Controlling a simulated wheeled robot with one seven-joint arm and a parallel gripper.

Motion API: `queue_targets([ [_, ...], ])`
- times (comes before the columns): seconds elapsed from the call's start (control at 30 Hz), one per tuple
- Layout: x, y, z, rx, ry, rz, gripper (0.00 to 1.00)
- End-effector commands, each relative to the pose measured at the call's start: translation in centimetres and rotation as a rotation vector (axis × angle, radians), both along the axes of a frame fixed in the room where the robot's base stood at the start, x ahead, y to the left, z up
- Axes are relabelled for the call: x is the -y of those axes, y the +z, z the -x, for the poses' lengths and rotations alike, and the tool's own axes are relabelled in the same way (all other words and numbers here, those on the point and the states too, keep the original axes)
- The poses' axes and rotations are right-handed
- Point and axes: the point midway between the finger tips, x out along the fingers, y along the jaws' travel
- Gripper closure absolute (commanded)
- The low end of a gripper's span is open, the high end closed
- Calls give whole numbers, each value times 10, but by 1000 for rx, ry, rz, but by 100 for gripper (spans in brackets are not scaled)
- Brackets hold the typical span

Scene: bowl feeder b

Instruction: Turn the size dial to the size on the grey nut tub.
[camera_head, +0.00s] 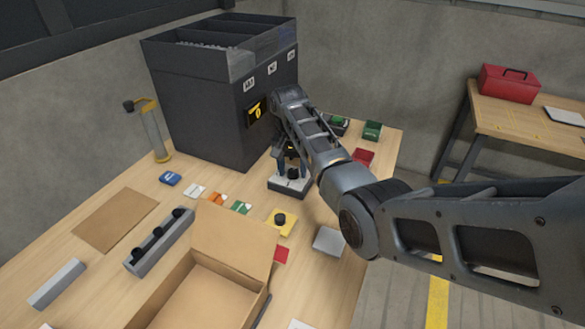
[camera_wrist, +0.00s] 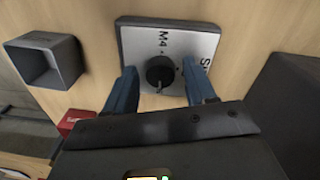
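The size dial (camera_wrist: 160,72) is a round black knob on a pale plate (camera_wrist: 137,38) on the table. The plate reads "M4" at the knob's upper left; other lettering at right is cut off or covered. A light mark on the knob faces the bottom of the wrist view. My gripper (camera_wrist: 160,88) is open, with one blue finger on each side of the knob and visible gaps between. In the head view the knob (camera_head: 293,173) sits below my gripper (camera_head: 290,158). A grey open box (camera_wrist: 45,60), possibly the nut tub, shows no readable size.
The dark feeder (camera_head: 205,110) stands close behind the dial at left. A cardboard box (camera_head: 232,245), a yellow tray (camera_head: 280,223) and a grey tray with black knobs (camera_head: 160,240) are nearer. A red bin (camera_head: 364,157) and a green bin (camera_head: 372,131) lie at right.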

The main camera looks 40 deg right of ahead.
Motion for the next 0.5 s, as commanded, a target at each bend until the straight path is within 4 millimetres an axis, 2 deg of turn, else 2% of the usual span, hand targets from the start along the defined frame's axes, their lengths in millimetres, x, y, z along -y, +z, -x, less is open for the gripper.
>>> queue_targets([
  [0.3, 0, 1, 0, 1, 1, 0, 40],
  [0.5, -1, 24, -2, 3, 2, 1, 40],
])
